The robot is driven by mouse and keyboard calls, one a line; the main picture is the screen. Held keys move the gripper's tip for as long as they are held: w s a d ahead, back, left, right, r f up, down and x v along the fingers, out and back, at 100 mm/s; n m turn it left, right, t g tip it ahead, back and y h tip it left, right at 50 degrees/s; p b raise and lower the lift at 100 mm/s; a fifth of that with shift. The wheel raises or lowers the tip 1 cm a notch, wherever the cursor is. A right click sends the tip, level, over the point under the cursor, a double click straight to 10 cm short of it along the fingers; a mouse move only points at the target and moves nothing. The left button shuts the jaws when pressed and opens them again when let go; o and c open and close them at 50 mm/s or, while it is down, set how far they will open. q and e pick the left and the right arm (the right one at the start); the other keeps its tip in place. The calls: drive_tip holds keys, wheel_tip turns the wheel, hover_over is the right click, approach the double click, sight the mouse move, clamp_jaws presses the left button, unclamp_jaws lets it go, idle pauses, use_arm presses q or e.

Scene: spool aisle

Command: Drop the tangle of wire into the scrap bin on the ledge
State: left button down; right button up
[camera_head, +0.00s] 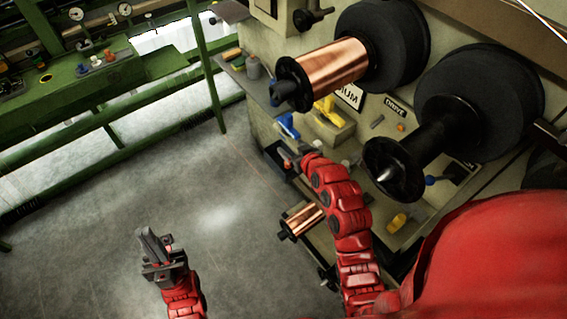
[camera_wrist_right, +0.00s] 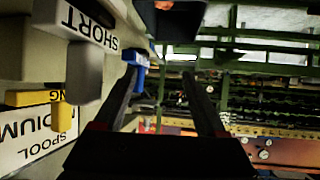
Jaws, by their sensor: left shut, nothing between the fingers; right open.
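I cannot make out the tangle of wire in either view. A small dark open-topped box (camera_head: 272,155) sits low against the machine beside my right gripper; I cannot tell whether it is the scrap bin. My right gripper (camera_head: 287,152) is at the machine's front, partly lost against dark parts. In the right wrist view its two dark fingers (camera_wrist_right: 160,76) are spread apart, with nothing seen held between them. A blue piece (camera_wrist_right: 138,68) shows by the left finger there. My left gripper (camera_head: 152,243) is shut and empty above bare floor.
A copper spool (camera_head: 330,74) and an empty black spool (camera_head: 432,150) jut from the machine above my right arm. A smaller copper spool (camera_head: 303,219) is lower down. A grey shelf (camera_head: 243,76) holds small items. Green frames (camera_head: 110,75) stand left; the floor (camera_head: 120,205) between is clear.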

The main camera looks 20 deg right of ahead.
drive_tip(key=p+v, duration=0.7)
drive_tip(key=v, duration=0.8)
drive_tip(key=shift+s, duration=0.25)
drive_tip(key=shift+a, duration=0.1)
